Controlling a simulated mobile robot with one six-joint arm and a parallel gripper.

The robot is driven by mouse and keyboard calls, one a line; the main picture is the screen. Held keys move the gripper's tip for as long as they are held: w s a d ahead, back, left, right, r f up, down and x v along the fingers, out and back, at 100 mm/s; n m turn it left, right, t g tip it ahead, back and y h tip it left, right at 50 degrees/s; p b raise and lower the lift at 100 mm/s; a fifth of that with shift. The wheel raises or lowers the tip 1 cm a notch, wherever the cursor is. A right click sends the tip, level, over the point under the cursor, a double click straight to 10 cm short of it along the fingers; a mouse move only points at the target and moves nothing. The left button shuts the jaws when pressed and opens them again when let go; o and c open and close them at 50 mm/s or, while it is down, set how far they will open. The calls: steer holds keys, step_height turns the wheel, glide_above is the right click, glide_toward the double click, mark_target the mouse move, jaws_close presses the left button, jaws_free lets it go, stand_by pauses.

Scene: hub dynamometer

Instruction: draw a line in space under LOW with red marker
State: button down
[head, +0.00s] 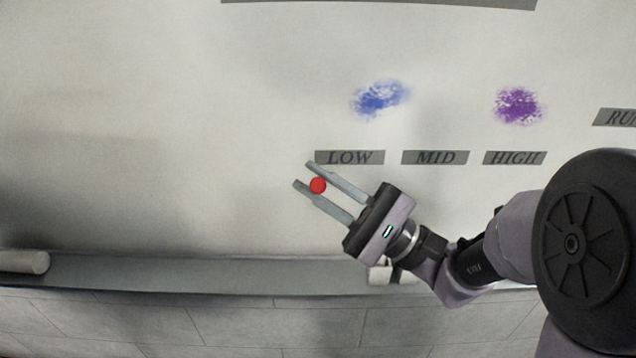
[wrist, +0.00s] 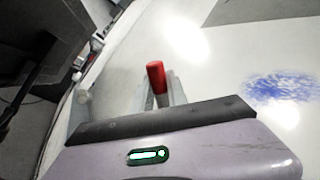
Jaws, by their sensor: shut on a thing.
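My gripper (head: 316,178) is shut on the red marker (head: 318,185), which shows end-on as a red disc between the fingers in the head view. In the wrist view the red marker (wrist: 156,77) stands up between the fingertips. The LOW label (head: 349,157) is a grey strip on the whiteboard (head: 180,120). The gripper is in front of the board, just below and left of LOW, and one finger overlaps the label's lower left corner. Whether the marker's tip touches the board is hidden. No red line shows in the visible space under LOW.
MID (head: 435,157) and HIGH (head: 514,158) labels sit right of LOW. A blue smudge (head: 380,97) and a purple smudge (head: 518,105) are above. A tray ledge (head: 200,274) runs along the board's bottom, with a white cylinder (head: 24,262) at left.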

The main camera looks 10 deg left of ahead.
steer(key=shift+w+a, duration=0.2)
steer(key=shift+w, duration=0.55)
stand_by(0.3)
steer(key=shift+d, duration=0.1)
steer(key=shift+w+d+b, duration=0.1)
steer(key=shift+d+b, duration=0.4)
steer(key=shift+d, duration=0.1)
steer(key=shift+w+d+b, duration=0.25)
steer(key=shift+d+b, duration=0.3)
steer(key=shift+d, duration=0.05)
steer(key=shift+d, duration=0.1)
